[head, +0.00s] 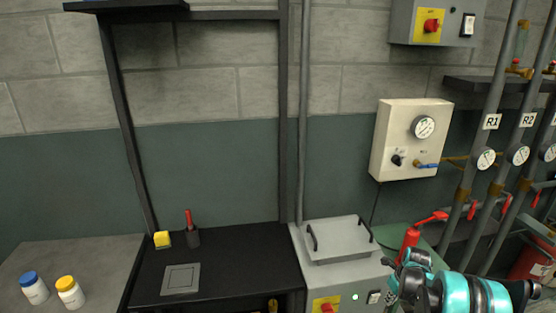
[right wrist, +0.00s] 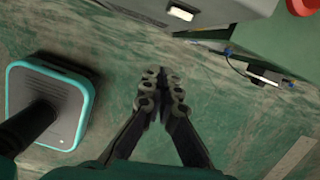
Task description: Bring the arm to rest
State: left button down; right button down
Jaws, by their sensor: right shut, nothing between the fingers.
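My right gripper (head: 408,262) shows at the lower right of the head view, in front of the grey machine's right side. In the right wrist view my right gripper (right wrist: 163,80) points down over the green floor, with its fingers together and nothing between them. My left gripper is in neither view.
A grey machine with a handled lid (head: 338,240) stands left of my right gripper. Pipes with gauges (head: 486,158) and red valve handles rise at the right. A black bench (head: 225,270) and a grey table (head: 85,262) with two bottles stand left. The green floor (right wrist: 225,120) below is mostly clear.

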jog(key=s+a+r+n+t, duration=0.1)
jog(key=s+a+r+n, duration=0.3)
jog(key=a+r+n, duration=0.45)
jog(key=s+a+r+n+t, duration=0.1)
jog(key=s+a+r+n, duration=0.4)
jog(key=a+r+n, duration=0.4)
jog(key=s+a+r+n+t, duration=0.1)
jog(key=s+a+n, duration=0.3)
jog(key=s+n, duration=0.3)
jog(key=s+a+r+n+t, duration=0.1)
jog(key=s+a+n, duration=0.4)
jog(key=s+n, duration=0.3)
jog(key=shift+s+a+r+n+t, duration=0.15)
jog(key=shift+s+r+n+t, duration=0.1)
jog(key=shift+n+t, duration=0.2)
